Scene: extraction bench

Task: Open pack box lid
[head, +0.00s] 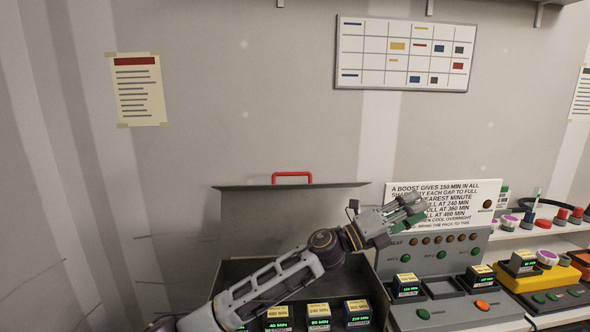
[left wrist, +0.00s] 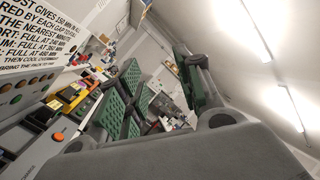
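The pack box (head: 232,272) stands at the lower middle of the head view. Its grey lid (head: 255,215) is raised and stands upright at the back, with a red handle (head: 292,175) along its top edge. Several packs (head: 318,312) with yellow labels and green displays show inside the box. My left gripper (head: 412,207) is to the right of the lid, in front of the instruction sign and apart from the handle. Its green-padded fingers are spread with nothing between them in the left wrist view (left wrist: 160,85). My left forearm hides part of the box and lid. My right gripper is out of view.
Right of the box stands a grey charging station (head: 440,262) with buttons, slots and packs, below a white instruction sign (head: 465,200). Yellow and orange devices (head: 550,280) stand further right. The wall above the lid is bare, with a whiteboard (head: 405,55) higher up.

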